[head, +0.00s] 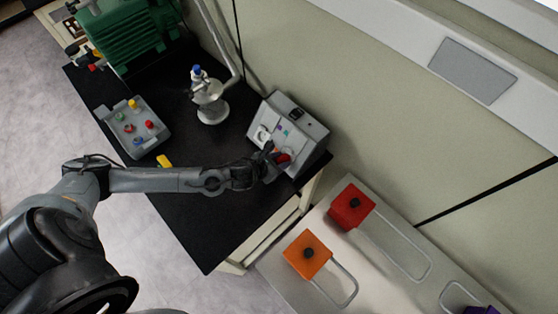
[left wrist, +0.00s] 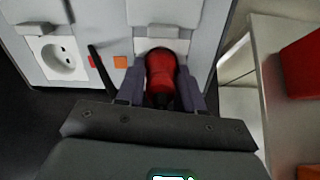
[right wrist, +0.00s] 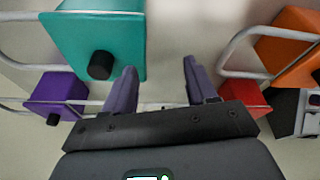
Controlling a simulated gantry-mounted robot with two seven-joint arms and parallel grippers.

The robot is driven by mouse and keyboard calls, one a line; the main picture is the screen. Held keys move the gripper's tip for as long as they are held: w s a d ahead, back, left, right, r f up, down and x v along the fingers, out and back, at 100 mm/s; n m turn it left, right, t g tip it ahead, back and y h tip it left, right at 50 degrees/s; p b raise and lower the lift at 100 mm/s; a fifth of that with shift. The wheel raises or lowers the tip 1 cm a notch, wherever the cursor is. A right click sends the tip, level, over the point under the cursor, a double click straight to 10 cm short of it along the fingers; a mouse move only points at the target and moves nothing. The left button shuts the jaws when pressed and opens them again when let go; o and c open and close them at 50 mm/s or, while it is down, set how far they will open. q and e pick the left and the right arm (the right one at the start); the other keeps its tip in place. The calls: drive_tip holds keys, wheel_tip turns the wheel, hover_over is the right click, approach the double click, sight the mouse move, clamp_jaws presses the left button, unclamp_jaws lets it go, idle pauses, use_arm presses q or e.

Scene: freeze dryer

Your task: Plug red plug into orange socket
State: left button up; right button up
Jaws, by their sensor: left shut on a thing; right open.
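The red plug (left wrist: 161,72) is held between the fingers of my left gripper (left wrist: 161,98), which is shut on it. The plug's front end is against the lower front of a grey device, at a white socket plate (left wrist: 160,42); how deep it sits is hidden. A small orange square (left wrist: 120,62) marks the panel just left of the plug. In the head view, the plug (head: 283,158) and left gripper (head: 270,161) are at the device (head: 302,122). My right gripper (right wrist: 158,88) is open and empty, seen only in the right wrist view.
An uncovered white socket (left wrist: 60,60) is left of the plug. On the black bench (head: 205,235) are a grey tray (head: 112,120) with several coloured items and a yellow item (head: 164,161). Red (head: 351,206) and orange (head: 307,254) boxes stand right of the bench.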

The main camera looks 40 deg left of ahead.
use_arm(q)
drive_tip(key=shift+w+f, duration=0.15)
drive_tip(key=shift+w, duration=0.05)
drive_tip(key=shift+a+f, duration=0.1)
drive_tip(key=shift+f, duration=0.05)
idle(0.4)
